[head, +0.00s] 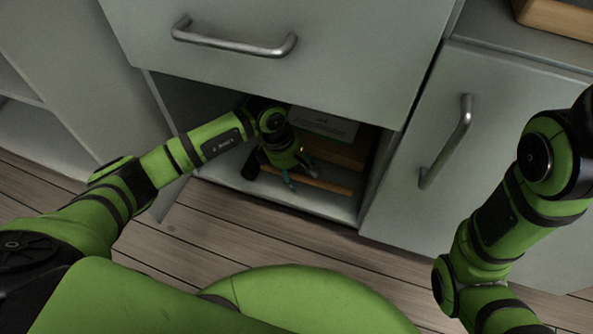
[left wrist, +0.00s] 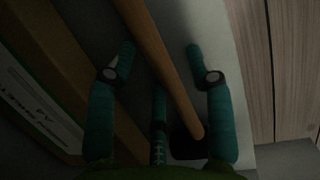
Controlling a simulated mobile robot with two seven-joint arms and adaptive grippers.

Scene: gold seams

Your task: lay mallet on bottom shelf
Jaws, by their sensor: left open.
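The mallet lies on the bottom shelf (head: 318,204) of the open cabinet bay. Its wooden handle (head: 328,185) runs to the right and its dark head (head: 250,165) is at the left, partly beside my gripper. My left gripper (head: 288,180) reaches into the bay just above the mallet. In the left wrist view the gripper's teal fingers (left wrist: 160,62) are spread open, with the mallet handle (left wrist: 165,60) passing between them and the dark head (left wrist: 187,145) near the palm. I cannot tell whether any finger touches the handle. My right gripper is out of view.
A brown box with a white label (head: 325,124) stands behind the mallet; the label also shows in the left wrist view (left wrist: 38,108). A drawer front (head: 270,75) overhangs the bay. A closed door with a bar handle (head: 447,145) is to the right. The wooden floor (head: 270,240) in front is clear.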

